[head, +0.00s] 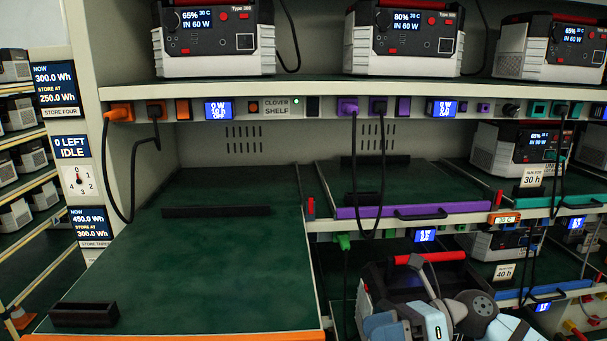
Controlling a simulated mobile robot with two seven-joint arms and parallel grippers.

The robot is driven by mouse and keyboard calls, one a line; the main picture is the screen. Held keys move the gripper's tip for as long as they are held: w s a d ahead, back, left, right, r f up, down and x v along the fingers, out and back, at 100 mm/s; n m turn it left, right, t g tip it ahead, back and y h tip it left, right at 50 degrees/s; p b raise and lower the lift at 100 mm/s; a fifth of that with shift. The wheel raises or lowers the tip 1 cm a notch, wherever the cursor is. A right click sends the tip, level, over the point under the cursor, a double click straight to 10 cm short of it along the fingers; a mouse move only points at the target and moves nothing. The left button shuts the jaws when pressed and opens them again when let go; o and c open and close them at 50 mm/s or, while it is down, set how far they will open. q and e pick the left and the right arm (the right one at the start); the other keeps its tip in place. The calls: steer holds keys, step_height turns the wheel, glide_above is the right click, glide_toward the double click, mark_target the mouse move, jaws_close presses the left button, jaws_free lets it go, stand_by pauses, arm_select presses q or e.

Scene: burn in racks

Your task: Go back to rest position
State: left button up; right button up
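My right arm comes in at the bottom right, and its gripper (422,268) is at the red handle (440,257) of a dark-topped unit with pale sides (366,306). A grey finger overlaps the handle. The arm hides much of this unit, and I cannot tell whether the fingers are closed around the handle. My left gripper is not in view.
A green-topped shelf tray (200,260) with dark stop blocks extends forward at left, empty. A purple-edged tray (412,211) beside it is also empty. Power units (214,38) stand on the upper shelf. A black cable (132,170) hangs at left.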

steer(key=s+d+f+m+t+h+p, duration=0.15)
steer(key=f+m+t, duration=0.35)
steer(key=m, duration=0.6)
steer(key=d+f+m+t+h+p, duration=0.1)
steer(key=f+m+t+h, duration=0.2)
steer(key=m+t, duration=0.6)
steer(key=s+d+f+m+t+h+p, duration=0.1)
steer(key=f+m+t+h, duration=0.3)
steer(key=m, duration=1)
steer(key=s+d+f+m+g+h, duration=0.2)
steer(key=s+f+m+g, duration=0.1)
steer(key=s+f+m, duration=0.2)
steer(key=s+d+f+m+g+h+p, duration=0.1)
steer(key=s+d+f+m+g+h, duration=0.1)
steer(key=s+f+m, duration=0.4)
steer(key=s+f+h, duration=0.1)
steer(key=s+f, duration=0.2)
steer(key=f, duration=0.2)
steer(key=shift+s+f+g, duration=0.25)
steer(key=shift+s+g, duration=0.15)
steer(key=shift+f, duration=0.1)
steer(key=shift+c, duration=0.5)
steer(key=shift+a, duration=0.15)
